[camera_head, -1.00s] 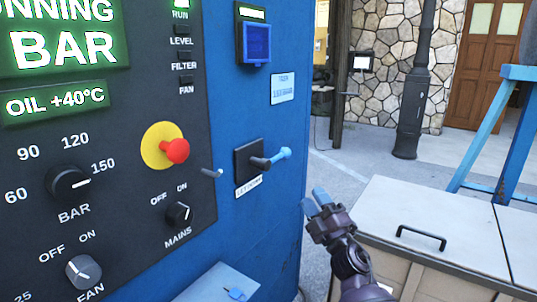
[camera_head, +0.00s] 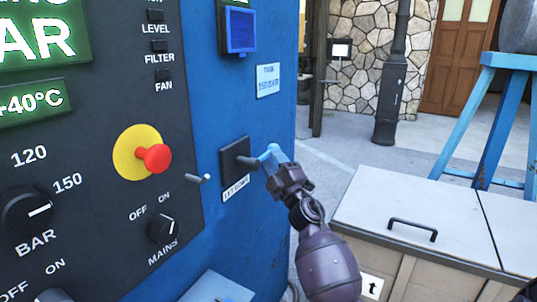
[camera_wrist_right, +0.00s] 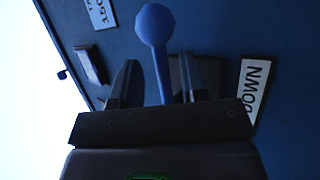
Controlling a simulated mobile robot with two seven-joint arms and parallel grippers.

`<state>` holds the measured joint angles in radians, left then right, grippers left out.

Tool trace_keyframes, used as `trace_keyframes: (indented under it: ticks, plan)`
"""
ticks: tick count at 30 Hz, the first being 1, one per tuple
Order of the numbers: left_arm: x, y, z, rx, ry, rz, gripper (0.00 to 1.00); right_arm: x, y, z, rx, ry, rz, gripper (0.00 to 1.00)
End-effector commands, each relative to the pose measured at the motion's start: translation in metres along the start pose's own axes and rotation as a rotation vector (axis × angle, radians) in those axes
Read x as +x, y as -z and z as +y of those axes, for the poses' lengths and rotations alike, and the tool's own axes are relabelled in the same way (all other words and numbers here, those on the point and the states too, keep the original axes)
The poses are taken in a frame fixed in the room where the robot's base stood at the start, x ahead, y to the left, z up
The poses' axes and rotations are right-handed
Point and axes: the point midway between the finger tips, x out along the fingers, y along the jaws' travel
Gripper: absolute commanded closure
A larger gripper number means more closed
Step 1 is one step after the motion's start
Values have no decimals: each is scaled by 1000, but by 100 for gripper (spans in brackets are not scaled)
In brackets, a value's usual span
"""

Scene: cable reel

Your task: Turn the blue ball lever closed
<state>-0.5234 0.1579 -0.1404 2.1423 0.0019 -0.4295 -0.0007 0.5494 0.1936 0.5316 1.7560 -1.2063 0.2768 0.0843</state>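The blue ball lever (camera_wrist_right: 156,45) sticks out from a dark square mount (camera_head: 235,160) on the side of the blue cabinet. In the head view my right gripper (camera_head: 274,158) is at the lever and hides most of its blue end. In the right wrist view the lever's shaft and round ball stand between the two fingers of my right gripper (camera_wrist_right: 155,90). The fingers are apart, with a gap on each side of the shaft. A white label (camera_head: 236,189) sits below the mount. My left gripper is not in view.
A pale chest (camera_head: 365,210) with a black handle stands at the right.

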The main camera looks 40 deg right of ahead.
Motion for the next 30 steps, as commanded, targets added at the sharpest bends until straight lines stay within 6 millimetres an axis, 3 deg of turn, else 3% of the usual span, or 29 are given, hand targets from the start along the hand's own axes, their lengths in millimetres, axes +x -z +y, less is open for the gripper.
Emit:
trace_keyframes:
  ticks: [7, 18, 26, 30]
  plan:
    - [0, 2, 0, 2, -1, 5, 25, 24, 0, 0, 1, 0, 1, 60]
    - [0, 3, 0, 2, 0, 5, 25, 27, 0, -1, 1, 1, 0, 60]
    - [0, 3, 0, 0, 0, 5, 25, 27, 0, -1, 1, 1, -1, 100]
    - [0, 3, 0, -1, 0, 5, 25, 27, -2, 0, 0, 1, -5, 100]
